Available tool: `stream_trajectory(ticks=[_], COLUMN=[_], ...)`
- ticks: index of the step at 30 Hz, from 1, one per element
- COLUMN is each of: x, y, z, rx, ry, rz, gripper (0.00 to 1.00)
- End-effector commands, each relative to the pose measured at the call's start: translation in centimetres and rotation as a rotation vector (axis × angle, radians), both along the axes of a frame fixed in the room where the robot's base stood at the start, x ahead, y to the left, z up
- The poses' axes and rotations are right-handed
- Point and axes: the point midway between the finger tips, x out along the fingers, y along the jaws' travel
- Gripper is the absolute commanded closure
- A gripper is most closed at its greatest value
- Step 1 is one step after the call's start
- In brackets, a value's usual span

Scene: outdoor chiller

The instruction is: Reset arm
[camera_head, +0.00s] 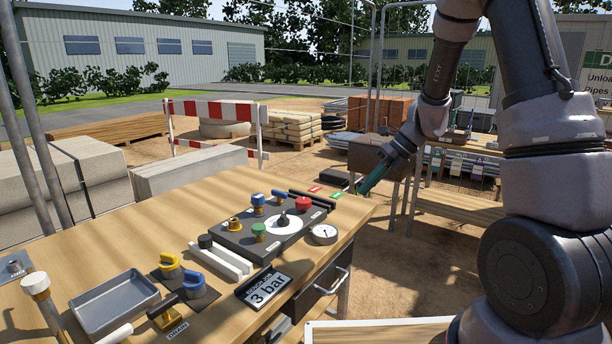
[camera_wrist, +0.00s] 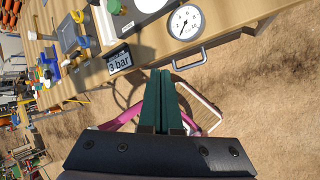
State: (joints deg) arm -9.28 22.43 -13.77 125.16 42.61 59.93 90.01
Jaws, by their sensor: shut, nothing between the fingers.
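My gripper (camera_head: 372,182) is in the head view at the right end of the wooden workbench, pointing down and to the left. Its green fingers (camera_wrist: 162,98) are pressed together in the wrist view, with nothing between them. My arm comes in from the right of the head view, raised and bent. The gripper is apart from the control panel (camera_head: 240,244) with its coloured knobs and from the round gauge (camera_head: 324,234). In the wrist view the gauge (camera_wrist: 185,22) lies beyond the fingertips, at the top.
On the workbench (camera_head: 150,222) are a grey tray (camera_head: 113,304), yellow and blue valve handles (camera_head: 194,283) and a "3 bar" sign (camera_head: 264,287). A drawer with a metal handle (camera_head: 332,281) is in its front. A red and white barrier (camera_head: 213,110) stands behind.

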Motion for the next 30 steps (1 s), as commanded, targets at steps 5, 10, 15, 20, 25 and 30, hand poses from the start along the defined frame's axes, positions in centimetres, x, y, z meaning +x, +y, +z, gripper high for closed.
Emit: stream_trajectory(ticks=[5,10,15,20,25,30], x=[-3.3,-7.1,-11.3,-15.2,-18.5,-20.0], y=[-0.9,-2.2,-3.7,-5.4,-6.8,-7.6], z=[7.6,13.1,17.4,20.3,22.3,23.0], rx=[-0.078,-0.211,-0.396,-0.617,-0.837,-0.957], ry=[-0.348,-0.66,-0.931,-1.121,-1.211,-1.224], rz=[0.378,0.754,1.138,1.51,1.844,2.026], gripper=[1.0,1.0,1.0,1.0,1.0,1.0])
